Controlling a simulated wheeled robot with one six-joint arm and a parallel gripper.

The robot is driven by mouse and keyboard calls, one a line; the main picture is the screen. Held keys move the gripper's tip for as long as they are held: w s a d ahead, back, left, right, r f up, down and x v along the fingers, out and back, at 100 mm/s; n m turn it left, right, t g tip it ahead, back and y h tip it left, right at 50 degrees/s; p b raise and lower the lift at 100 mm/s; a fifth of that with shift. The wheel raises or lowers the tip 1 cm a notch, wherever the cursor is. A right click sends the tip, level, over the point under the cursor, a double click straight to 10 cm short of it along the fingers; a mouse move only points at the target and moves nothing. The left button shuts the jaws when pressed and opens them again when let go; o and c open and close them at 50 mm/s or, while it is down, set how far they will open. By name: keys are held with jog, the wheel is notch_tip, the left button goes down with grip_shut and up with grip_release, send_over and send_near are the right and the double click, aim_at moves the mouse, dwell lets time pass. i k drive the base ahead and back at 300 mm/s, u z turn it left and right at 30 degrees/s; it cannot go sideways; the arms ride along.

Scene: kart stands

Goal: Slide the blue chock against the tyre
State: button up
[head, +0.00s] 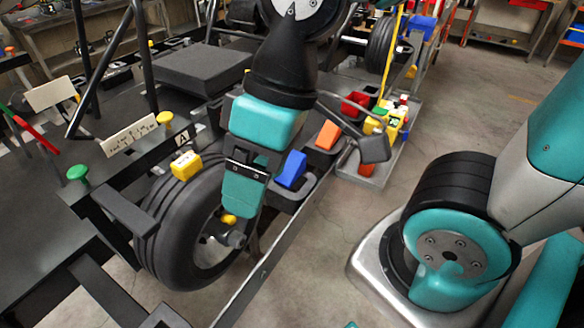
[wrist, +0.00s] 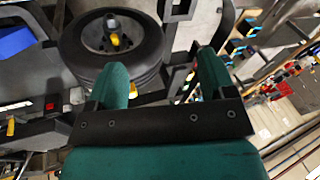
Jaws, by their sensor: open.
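The blue chock (head: 291,170) sits in a dark holder on the rail, right of my gripper (head: 240,215) in the head view. The black tyre (head: 163,240) stands left of and below my gripper, which hides part of its right side. The tyre also shows in the wrist view (wrist: 80,52), beyond my fingers. My gripper (wrist: 160,62) is open, with its teal fingers apart and no chock between them. A blue patch shows at the left edge of the wrist view; I cannot tell whether it is the chock.
An orange chock (head: 327,134) sits in another holder farther along the rail. A yellow block (head: 186,165) is on top of the tyre. A green knob (head: 78,173) and a white label plate (head: 130,135) are on the stand at left. Concrete floor is open right of the rail.

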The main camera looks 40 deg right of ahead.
aim_at(296, 164)
jog(key=k, duration=0.5)
jog(key=z, duration=1.7)
jog(key=i, duration=1.1)
jog(key=u, duration=1.75)
